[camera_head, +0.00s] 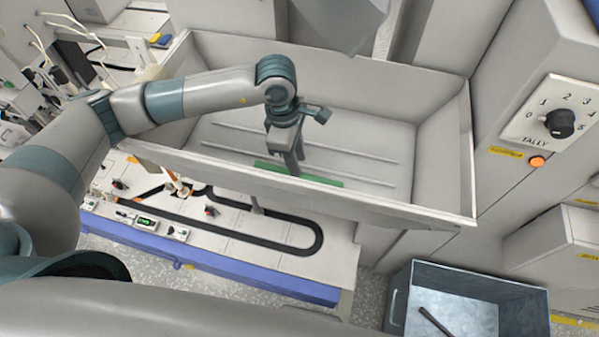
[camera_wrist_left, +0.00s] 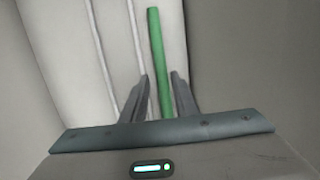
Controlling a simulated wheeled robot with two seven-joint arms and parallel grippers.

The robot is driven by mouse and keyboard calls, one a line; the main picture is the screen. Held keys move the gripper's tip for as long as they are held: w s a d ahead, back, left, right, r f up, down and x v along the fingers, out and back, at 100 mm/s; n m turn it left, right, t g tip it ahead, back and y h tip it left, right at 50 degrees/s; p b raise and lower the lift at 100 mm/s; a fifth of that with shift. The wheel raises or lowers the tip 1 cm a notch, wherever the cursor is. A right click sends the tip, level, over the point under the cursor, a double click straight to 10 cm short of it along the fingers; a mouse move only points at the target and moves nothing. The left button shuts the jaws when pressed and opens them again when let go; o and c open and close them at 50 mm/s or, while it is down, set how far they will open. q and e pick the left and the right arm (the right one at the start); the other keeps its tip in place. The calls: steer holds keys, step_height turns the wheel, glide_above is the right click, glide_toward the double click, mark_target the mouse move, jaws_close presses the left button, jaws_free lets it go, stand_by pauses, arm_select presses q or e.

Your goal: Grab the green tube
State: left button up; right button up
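The green tube (camera_head: 322,179) lies in the large grey tray (camera_head: 425,216), near its front wall. In the left wrist view the green tube (camera_wrist_left: 158,48) runs lengthwise between the two fingers. My left gripper (camera_head: 294,168) reaches down into the tray at the tube, hiding part of it. In the left wrist view my left gripper (camera_wrist_left: 159,76) is open, with one finger on each side of the tube and gaps showing between. Whether the fingertips are fully down at the tube's height is hard to tell. My right gripper is not in view.
Thin pale rods or ridges (camera_head: 350,153) lie along the tray floor behind the tube. The tray's high walls surround the gripper. A grey-blue bin (camera_head: 460,300) with a dark rod stands at lower right. A tally dial box (camera_head: 560,122) stands at right.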

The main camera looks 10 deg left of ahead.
arm_select(q)
steer(key=shift+s+a+f+p, duration=0.1)
steer(key=shift+s+f+p, duration=0.05)
steer(key=shift+f+p, duration=1.15)
steer(key=shift+f, duration=0.9)
jaws_close()
